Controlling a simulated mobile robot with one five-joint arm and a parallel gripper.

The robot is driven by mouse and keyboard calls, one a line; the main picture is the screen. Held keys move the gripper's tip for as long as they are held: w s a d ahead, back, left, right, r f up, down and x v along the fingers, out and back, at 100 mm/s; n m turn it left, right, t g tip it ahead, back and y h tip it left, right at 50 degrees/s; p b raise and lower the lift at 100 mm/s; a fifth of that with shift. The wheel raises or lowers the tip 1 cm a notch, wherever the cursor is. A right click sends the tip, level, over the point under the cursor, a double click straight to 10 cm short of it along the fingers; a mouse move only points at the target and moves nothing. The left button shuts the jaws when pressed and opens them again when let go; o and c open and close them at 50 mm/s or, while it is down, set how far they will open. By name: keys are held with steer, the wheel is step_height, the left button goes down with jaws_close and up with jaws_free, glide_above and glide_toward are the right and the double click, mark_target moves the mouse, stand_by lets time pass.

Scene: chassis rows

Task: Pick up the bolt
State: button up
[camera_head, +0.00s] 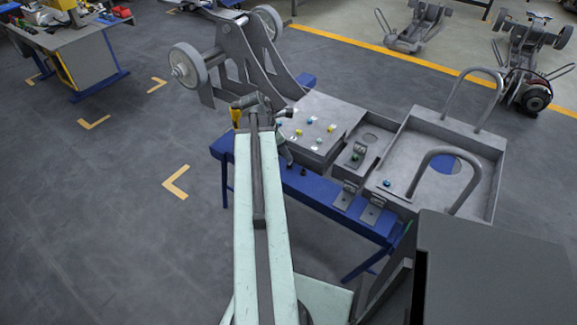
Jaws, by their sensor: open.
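Several small bolts with blue, green and yellow heads stand on the flat grey plate of a chassis, among them a blue bolt (309,118) and a yellow bolt (331,128). A single blue bolt (387,183) sits in the grey tray part at the right, and a green bolt (355,155) is on a small bracket. I cannot tell which one is the task's bolt. My gripper (288,113) is at the far end of my pale green arm, just left of the bolts on the plate. It is small in view and open, with no bolt visible in it.
The grey chassis (345,113) with wheels and raised loop handles (473,95) rests on a blue stand (315,190). A dark box-like surface (475,265) fills the lower right. A workbench (75,38) is at upper left. Floor at left is clear.

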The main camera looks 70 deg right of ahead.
steer(key=b+x, duration=0.3)
steer(key=x, duration=0.2)
steer(key=shift+w+d+b, duration=0.1)
steer(key=shift+w+b, duration=0.1)
steer(key=shift+b, duration=0.2)
steer(key=shift+r, duration=0.15)
jaws_close()
steer(key=shift+r, duration=0.1)
